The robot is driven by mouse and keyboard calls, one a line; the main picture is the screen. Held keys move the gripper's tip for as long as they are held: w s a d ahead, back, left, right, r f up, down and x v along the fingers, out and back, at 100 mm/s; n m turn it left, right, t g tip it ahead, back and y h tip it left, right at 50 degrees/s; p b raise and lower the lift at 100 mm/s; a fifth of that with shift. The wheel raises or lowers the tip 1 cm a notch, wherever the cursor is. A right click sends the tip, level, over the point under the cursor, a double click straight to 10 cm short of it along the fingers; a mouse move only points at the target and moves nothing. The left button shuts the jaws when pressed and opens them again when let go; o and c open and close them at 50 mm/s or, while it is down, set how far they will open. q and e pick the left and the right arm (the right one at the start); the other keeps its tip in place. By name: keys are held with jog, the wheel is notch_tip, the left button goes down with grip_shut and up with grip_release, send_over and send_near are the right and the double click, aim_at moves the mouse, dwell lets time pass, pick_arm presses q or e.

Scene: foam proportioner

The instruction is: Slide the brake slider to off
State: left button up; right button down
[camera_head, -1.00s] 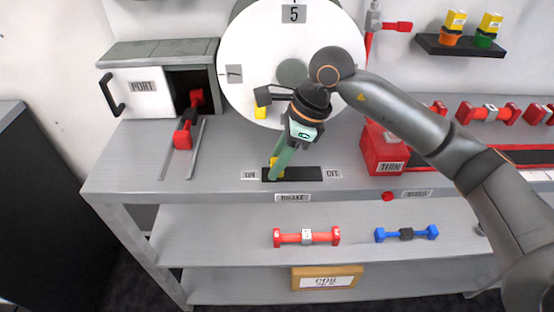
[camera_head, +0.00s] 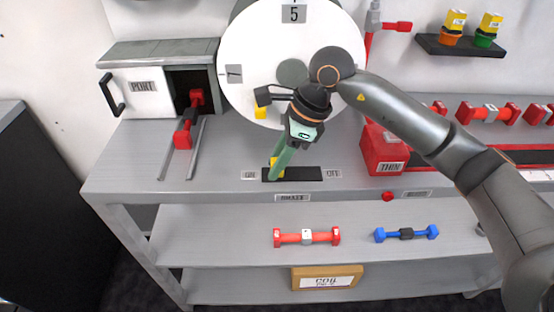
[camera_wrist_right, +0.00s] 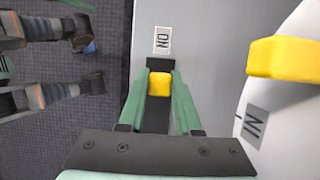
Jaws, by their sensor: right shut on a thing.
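The brake slider is a yellow knob (camera_wrist_right: 159,84) in a black slot (camera_head: 305,174) at the front of the bench top. The knob stands at the slot's left end, by the ON label (camera_wrist_right: 162,40); the OFF label (camera_head: 333,174) is at the right end. My right gripper (camera_head: 274,176) reaches down to the knob, its green fingers mostly covering it in the head view. In the right wrist view the fingers (camera_wrist_right: 159,86) are shut on the knob, one on each side. My left gripper is not in the head view.
A large white dial (camera_head: 245,40) marked 5 stands behind my right arm. A red box (camera_head: 382,150) is right of the slot, and a red button (camera_head: 387,196) sits on the front edge. A red-handled part on rails (camera_head: 183,135) is at left.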

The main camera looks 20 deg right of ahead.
jog(key=d, duration=0.2)
jog(key=s+d+b, duration=0.1)
jog(key=d, duration=0.2)
jog(key=shift+s+d+f+b, duration=0.1)
jog(key=shift+s+d+b, duration=0.15)
jog(key=shift+d+b, duration=0.1)
jog(key=shift+d, duration=0.25)
jog(key=c, duration=0.6)
grip_release()
jog(key=shift+s+d, duration=0.1)
jog(key=shift+s, duration=0.05)
jog(key=p+v, duration=0.1)
jog(key=v, duration=1.1)
jog(key=shift+r, duration=0.35)
jog(key=shift+s+d, duration=0.1)
jog(key=shift+s, duration=0.05)
